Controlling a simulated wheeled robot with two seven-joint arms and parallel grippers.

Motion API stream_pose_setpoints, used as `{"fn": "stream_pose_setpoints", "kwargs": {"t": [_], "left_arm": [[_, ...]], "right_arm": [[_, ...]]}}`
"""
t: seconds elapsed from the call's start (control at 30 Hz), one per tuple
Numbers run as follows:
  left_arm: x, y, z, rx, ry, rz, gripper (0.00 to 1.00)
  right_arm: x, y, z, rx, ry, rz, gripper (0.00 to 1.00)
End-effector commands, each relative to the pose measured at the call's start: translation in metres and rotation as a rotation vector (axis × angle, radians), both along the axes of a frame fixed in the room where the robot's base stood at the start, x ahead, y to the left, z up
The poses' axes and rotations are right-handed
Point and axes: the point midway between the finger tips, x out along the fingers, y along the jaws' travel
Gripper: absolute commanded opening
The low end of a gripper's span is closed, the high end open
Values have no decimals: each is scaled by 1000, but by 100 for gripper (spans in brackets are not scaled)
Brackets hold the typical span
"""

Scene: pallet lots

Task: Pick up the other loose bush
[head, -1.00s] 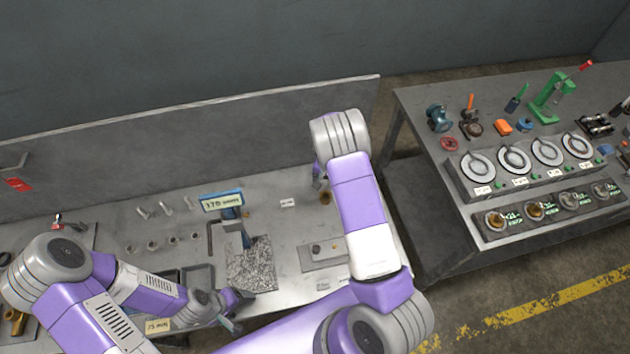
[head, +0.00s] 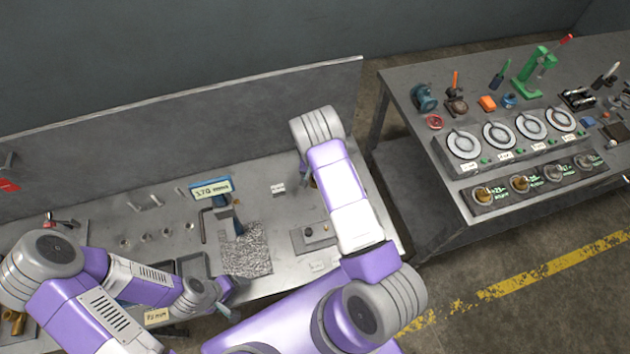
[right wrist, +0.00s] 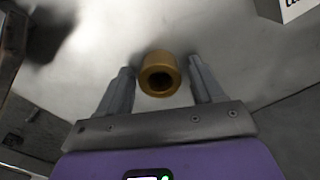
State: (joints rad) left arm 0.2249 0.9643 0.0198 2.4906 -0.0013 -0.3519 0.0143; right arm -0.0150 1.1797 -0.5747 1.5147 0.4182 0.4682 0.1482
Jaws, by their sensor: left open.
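A brass bush (right wrist: 158,74), a short hollow cylinder, lies on the grey bench top in the right wrist view, its open end facing me. My right gripper (right wrist: 163,85) is open, with one finger on each side of the bush and a visible gap on both sides. In the head view the right gripper and that bush are mostly hidden behind my right forearm. My left gripper (head: 228,298) is open and empty, low over the bench's front, near the speckled mat (head: 247,258).
A grey plate with small parts (head: 313,237) lies right of the mat. Several pins and rings stand at left. A side table (head: 450,235) carries dials and a row of brass pieces.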

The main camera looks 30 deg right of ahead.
Motion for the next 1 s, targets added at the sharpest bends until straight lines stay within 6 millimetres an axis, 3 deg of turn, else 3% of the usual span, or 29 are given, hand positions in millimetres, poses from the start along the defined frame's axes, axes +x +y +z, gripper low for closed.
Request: {"fn": "stream_pose_setpoints", "kwargs": {"t": [0.03,0.37,0.67,1.0], "left_arm": [[0,0,0,0,0,0,74],[0,0,0,0,0,0,74],[0,0,0,0,0,0,74],[0,0,-2,0,0,0,74]], "right_arm": [[0,0,0,0,0,0,58],[0,0,1,0,0,0,10],[0,0,8,-1,-1,0,10],[1,0,73,0,-4,0,10]]}}
